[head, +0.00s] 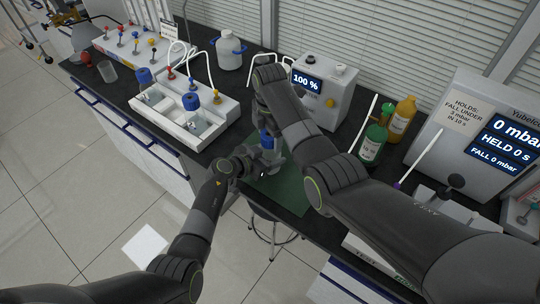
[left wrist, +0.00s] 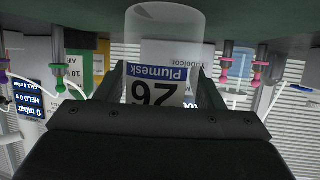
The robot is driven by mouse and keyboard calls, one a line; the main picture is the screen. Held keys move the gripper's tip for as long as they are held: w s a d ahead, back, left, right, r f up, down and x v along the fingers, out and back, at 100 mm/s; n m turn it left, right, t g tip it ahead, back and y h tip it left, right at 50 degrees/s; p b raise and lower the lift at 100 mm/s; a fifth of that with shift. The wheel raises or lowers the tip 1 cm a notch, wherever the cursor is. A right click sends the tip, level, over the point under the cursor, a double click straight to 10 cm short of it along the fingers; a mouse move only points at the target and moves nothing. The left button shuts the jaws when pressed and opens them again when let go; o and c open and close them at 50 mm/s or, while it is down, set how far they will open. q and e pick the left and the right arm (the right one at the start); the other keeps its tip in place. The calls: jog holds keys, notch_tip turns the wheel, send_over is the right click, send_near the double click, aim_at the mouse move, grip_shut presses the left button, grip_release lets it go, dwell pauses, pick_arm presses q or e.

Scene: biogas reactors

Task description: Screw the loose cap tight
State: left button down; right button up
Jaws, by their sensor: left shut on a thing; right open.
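A small clear bottle (left wrist: 165,30) with a blue and white label reading "Plumesk 26" is between the fingers of my left gripper. The left wrist view shows it upside down. In the head view my left gripper (head: 268,162) is shut on the bottle's side, low over the green mat (head: 285,190). The bottle's blue cap (head: 266,138) shows just above the left gripper. My right gripper (head: 263,122) is open and points down over the cap. Its own arm partly covers its fingertips. I cannot tell whether they touch the cap, or how the cap sits.
A white unit (head: 207,128) with blue-capped vessels stands to the left. Behind is a device (head: 330,100) reading 100 %. A green bottle (head: 372,142), a yellow bottle (head: 400,120) and a pressure tester (head: 490,125) stand to the right. A stool (head: 272,225) is below the front edge.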

jog(key=c, duration=1)
jog(key=m, duration=0.7)
jog(key=shift+m, duration=0.3)
jog(key=o, duration=1.1)
jog(key=shift+r, duration=0.1)
jog(key=shift+r, duration=2.15)
